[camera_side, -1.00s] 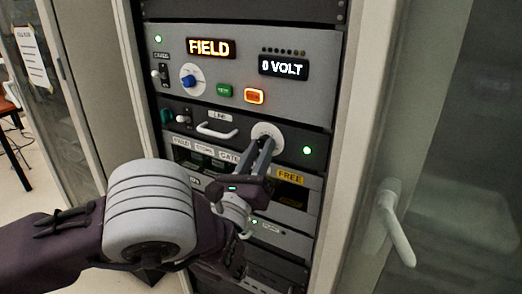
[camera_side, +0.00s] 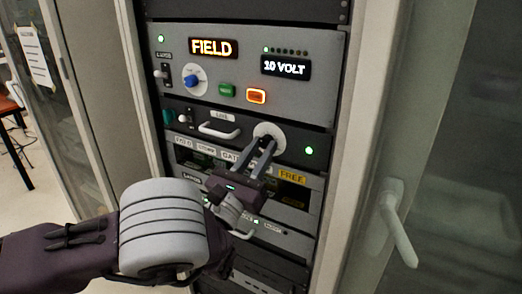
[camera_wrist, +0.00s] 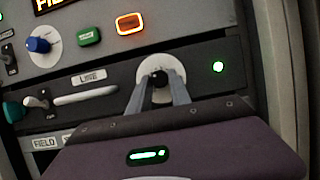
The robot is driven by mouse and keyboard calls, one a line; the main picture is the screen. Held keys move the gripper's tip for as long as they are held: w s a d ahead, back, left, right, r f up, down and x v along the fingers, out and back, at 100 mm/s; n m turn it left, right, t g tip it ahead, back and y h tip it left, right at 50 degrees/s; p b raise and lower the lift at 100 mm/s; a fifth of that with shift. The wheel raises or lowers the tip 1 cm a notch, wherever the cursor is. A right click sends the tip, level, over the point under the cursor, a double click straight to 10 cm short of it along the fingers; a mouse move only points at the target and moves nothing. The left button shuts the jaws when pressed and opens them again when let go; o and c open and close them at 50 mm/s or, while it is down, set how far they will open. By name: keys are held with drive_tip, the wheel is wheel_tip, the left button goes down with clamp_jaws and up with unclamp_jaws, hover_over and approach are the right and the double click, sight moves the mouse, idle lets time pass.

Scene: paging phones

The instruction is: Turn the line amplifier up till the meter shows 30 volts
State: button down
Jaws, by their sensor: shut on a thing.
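The line amplifier (camera_side: 290,146) is a dark rack panel labelled LINE, with a handle and a lit green lamp.
The upper panel has a FIELD display (camera_side: 213,48), a blue selector knob (camera_side: 192,80), a green button (camera_side: 227,90) and a lit orange-rimmed button (camera_side: 257,96). A line handle (camera_side: 219,131) is left of my fingers. A cabinet door handle (camera_side: 396,222) juts out at right.

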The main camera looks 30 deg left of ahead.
drive_tip(key=shift+r, duration=0.1)
drive_tip(key=c, duration=1.2)
unclamp_jaws()
